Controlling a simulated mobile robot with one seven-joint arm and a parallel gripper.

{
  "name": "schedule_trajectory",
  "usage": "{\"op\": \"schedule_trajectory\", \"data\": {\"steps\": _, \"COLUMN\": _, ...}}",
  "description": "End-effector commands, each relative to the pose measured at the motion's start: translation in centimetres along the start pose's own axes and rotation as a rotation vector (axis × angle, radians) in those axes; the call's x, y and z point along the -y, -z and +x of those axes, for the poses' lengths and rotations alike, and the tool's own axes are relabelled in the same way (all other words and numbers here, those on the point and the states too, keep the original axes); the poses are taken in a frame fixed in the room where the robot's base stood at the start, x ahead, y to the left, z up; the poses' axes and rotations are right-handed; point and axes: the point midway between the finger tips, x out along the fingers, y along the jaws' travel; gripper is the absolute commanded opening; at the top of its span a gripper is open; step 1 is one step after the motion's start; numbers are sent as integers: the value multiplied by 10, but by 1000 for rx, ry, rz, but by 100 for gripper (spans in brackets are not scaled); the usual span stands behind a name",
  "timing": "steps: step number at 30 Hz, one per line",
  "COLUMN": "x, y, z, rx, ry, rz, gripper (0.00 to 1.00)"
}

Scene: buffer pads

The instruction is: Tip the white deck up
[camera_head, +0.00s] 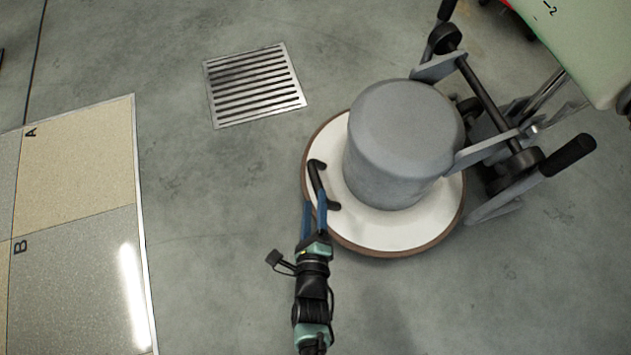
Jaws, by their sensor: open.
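The white deck (375,232) is a round white disc with a brown rim, lying low over the floor in the middle of the head view. A grey motor drum (402,140) stands on it and hides much of its top. A black bar handle (315,179) is fixed near the deck's left edge. My gripper (315,199) comes in from below with its two blue fingers open. The fingertips are at the near part of the handle, seemingly one on each side. I cannot tell whether they touch it.
The machine's frame with black grips (568,155) and a pale green tank (585,45) stand at the right. A metal floor drain (254,85) lies at the upper left. Floor panels marked A and B (75,165) lie at the left. The grey floor between is clear.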

Motion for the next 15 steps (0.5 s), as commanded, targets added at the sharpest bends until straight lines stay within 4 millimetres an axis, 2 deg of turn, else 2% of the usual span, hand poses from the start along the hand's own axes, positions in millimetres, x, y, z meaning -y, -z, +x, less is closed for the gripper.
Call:
{"op": "schedule_trajectory", "data": {"steps": 1, "x": -4, "y": 3, "z": 14, "rx": 1, "ry": 4, "rz": 1, "gripper": 59}}
{"op": "schedule_trajectory", "data": {"steps": 6, "x": -3, "y": 2, "z": 46, "rx": 1, "ry": 4, "rz": 1, "gripper": 59}}
{"op": "schedule_trajectory", "data": {"steps": 10, "x": -2, "y": 2, "z": 62, "rx": 1, "ry": 2, "rz": 0, "gripper": 59}}
{"op": "schedule_trajectory", "data": {"steps": 15, "x": -1, "y": 1, "z": 72, "rx": 0, "ry": 0, "rz": 0, "gripper": 59}}
